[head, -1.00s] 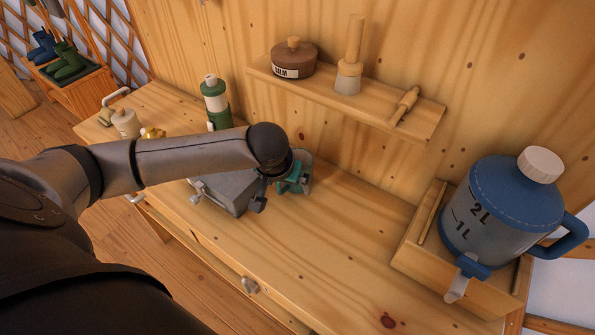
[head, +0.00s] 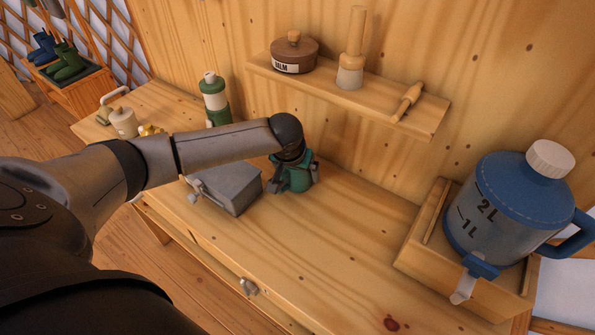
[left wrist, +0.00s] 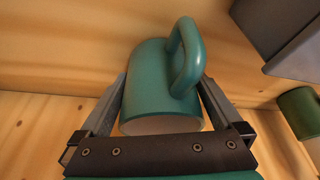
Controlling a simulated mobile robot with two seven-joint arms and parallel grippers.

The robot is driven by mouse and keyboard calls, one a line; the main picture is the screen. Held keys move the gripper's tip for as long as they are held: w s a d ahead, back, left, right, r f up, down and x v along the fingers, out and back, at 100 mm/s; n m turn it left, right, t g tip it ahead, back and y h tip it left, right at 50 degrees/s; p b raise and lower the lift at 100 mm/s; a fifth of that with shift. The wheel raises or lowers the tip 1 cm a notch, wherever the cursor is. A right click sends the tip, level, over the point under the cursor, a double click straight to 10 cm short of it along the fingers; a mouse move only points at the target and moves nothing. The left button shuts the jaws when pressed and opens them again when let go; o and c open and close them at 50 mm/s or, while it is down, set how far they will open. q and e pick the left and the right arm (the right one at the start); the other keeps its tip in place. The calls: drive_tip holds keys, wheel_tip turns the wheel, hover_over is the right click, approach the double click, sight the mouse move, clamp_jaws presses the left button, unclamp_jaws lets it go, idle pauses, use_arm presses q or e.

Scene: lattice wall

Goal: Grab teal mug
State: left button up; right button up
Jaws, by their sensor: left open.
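The teal mug (head: 291,183) stands on the wooden workbench (head: 330,240), just right of a grey metal box. It also shows in the left wrist view (left wrist: 158,85), with its handle up in the picture. My left gripper (head: 296,172) is at the mug. In the left wrist view its open fingers (left wrist: 160,95) are on either side of the mug's body. I cannot tell whether they touch it. In the head view my left wrist hides part of the mug. My right gripper is not in view.
The grey metal box (head: 228,188) is close beside the mug on the left. A wall shelf (head: 345,98) hangs behind. A green flask (head: 215,103) stands at the back left. A blue jug (head: 518,212) sits on a wooden stand at the right. The bench front is clear.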

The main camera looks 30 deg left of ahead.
use_arm(q)
drive_tip(key=c, duration=1.3)
drive_tip(key=shift+r, duration=0.15)
drive_tip(key=shift+s+r, duration=0.1)
drive_tip(key=shift+r, duration=0.45)
wheel_tip(320, 180, up, 5)
drive_tip(key=shift+r+p, duration=0.15)
drive_tip(key=shift+p, duration=0.75)
drive_tip(key=shift+s+a+r, duration=0.1)
drive_tip(key=shift+s+r, duration=0.15)
drive_tip(key=shift+s, duration=0.35)
drive_tip(key=s, duration=0.6)
drive_tip(key=s+a+p, duration=0.1)
drive_tip(key=s, duration=1.1)
drive_tip(key=shift+s+a, duration=0.2)
